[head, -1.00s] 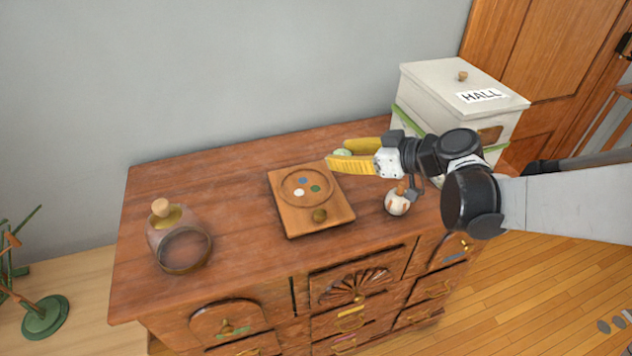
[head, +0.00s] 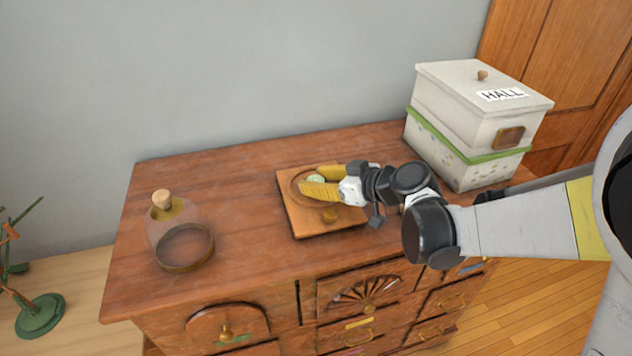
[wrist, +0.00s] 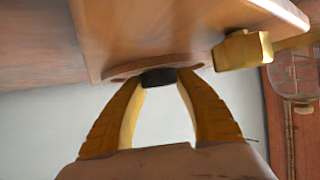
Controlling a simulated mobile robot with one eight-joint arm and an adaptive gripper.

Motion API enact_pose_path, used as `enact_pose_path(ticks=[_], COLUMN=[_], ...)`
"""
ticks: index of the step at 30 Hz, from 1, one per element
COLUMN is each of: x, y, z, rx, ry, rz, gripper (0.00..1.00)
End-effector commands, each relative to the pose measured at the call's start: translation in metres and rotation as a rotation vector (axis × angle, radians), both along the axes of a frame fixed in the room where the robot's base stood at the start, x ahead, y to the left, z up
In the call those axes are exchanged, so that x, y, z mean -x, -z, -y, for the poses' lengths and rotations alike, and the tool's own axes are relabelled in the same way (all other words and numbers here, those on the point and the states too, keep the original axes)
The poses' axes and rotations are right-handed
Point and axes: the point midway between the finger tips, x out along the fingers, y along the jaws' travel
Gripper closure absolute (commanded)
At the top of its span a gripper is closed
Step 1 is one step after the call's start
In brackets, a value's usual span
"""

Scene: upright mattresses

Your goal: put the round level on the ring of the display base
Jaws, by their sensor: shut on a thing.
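The display base (head: 300,223) is a square wooden board on the dresser, with a round ring at its back part and a brass knob at its front edge. My gripper (head: 319,183) is over the ring and covers much of it. In the wrist view the fingertips (wrist: 160,82) pinch the level's dark side (wrist: 158,78) close to the ring on the base (wrist: 190,35). I cannot tell whether the level touches the ring.
A white box labelled HALL (head: 470,105) sits on a green-trimmed box at the back right. The dresser top (head: 235,180) is clear between bottle and base.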

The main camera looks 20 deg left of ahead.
Motion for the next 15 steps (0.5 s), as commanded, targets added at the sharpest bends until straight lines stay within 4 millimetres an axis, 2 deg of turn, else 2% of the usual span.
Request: enact_pose_path(ticks=[4, 5, 6, 15], x=[-0.0001, -0.0001, -0.0001, -0.0001], y=[0.0037, 0.0032, 0.0026, 0.0019], z=[0.0, 0.0, 0.0001, 0.0001], rx=[0.0, 0.0, 0.0, 0.0], ry=[0.0, 0.0, 0.0, 0.0], rz=[0.0, 0.0, 0.0, 0.0], gripper=[0.86, 0.55, 0.43, 0.41])
